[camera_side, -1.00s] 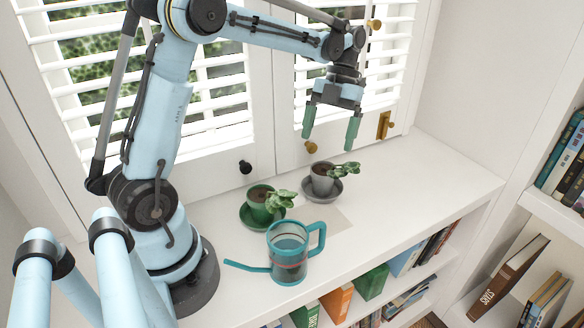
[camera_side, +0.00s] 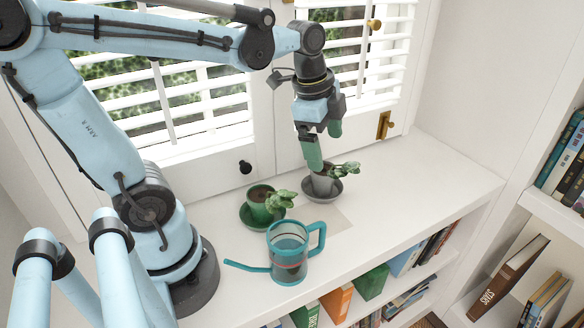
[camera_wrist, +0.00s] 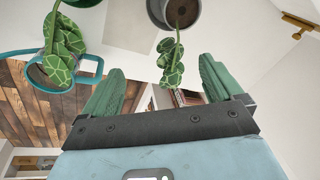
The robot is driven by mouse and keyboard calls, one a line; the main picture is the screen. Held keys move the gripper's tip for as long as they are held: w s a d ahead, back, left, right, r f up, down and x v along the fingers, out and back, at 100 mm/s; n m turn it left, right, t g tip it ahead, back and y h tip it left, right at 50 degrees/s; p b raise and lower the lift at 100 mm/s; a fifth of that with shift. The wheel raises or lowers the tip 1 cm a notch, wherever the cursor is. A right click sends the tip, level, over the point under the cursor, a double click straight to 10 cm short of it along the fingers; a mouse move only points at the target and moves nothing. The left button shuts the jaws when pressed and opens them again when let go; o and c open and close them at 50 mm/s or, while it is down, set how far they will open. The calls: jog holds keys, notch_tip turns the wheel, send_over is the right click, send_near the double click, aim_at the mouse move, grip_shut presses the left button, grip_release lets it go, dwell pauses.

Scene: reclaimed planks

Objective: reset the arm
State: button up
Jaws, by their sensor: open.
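My gripper (camera_side: 321,146) is open and empty in the side view. It points down just above and behind the grey-potted plant (camera_side: 323,184), and one green finger overlaps the pot's rim in the picture; I cannot tell if they touch. In the wrist view, the two green fingers (camera_wrist: 160,88) stand apart with nothing between them. The grey pot (camera_wrist: 158,12) shows at the top of that view, its leaves hanging toward the fingers.
A green-potted plant (camera_side: 262,206) stands left of the grey one. A teal watering can (camera_side: 290,262) stands in front, its spout pointing left. Window shutters (camera_side: 205,100) rise close behind. The white shelf top (camera_side: 420,175) is clear to the right.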

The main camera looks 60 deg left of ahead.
jog(key=s+d+n+t, duration=0.1)
jog(key=n, duration=0.2)
jog(key=s+f+n+t, duration=0.1)
jog(key=n+t, duration=0.1)
jog(key=n, duration=0.2)
jog(key=s+d+f+n+t, duration=0.1)
jog(key=n, duration=0.3)
jog(key=shift+s+d+t, duration=0.1)
jog(key=shift+d+t, duration=0.2)
